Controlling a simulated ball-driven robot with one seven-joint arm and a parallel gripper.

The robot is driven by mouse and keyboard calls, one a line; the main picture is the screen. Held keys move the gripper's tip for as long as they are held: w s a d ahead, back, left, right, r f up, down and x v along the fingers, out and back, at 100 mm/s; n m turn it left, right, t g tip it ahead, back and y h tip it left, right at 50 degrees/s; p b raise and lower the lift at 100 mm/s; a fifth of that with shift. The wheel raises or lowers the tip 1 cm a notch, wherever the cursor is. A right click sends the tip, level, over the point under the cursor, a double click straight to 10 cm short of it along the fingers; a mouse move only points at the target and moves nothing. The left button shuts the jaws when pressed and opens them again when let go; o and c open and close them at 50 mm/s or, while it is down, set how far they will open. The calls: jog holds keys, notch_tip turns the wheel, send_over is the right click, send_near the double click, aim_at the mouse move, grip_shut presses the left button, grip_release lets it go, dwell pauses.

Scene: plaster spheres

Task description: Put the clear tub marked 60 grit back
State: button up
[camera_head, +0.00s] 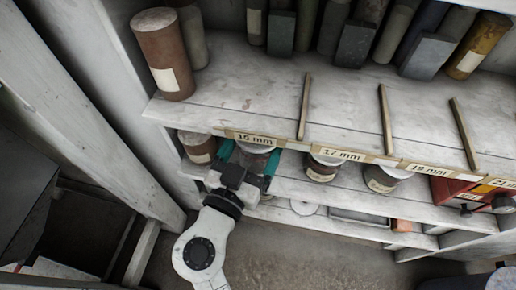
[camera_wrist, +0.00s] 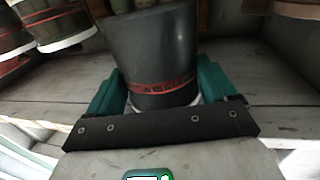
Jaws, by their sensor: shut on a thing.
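My gripper (camera_head: 247,160) is at the front of the lower shelf, below the tape marked 16 mm. Its teal fingers are shut on a tub (camera_head: 257,155), one on each side. In the wrist view this tub (camera_wrist: 150,55) looks dark grey, with a reddish band of print and a pale rim near the gripper. I cannot read the print, so a 60 grit mark cannot be confirmed. The head view does not show clearly whether its base touches the shelf board.
A similar tub (camera_head: 198,147) stands close on the left, with others (camera_head: 322,168) (camera_head: 383,178) to the right. The upper shelf (camera_head: 235,95) overhangs the gripper. A brown cylinder (camera_head: 163,55) stands on it, beside wooden divider strips (camera_head: 304,106). A red box (camera_head: 455,190) is at the right.

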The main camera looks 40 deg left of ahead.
jog(key=x, duration=0.4)
jog(key=shift+s+a, duration=0.15)
jog(key=shift+a, duration=0.2)
jog(key=shift+a+f+b, duration=0.1)
jog(key=shift+f+b, duration=0.4)
jog(key=shift+f, duration=0.15)
notch_tip(320, 180, down, 6)
jog(key=shift+r+b, duration=0.2)
jog(key=shift+b, duration=0.95)
jog(key=shift+w, duration=0.25)
jog(key=shift+f, duration=0.25)
jog(key=o, duration=1.1)
jog(key=shift+c, duration=0.2)
jog(key=shift+r, duration=0.1)
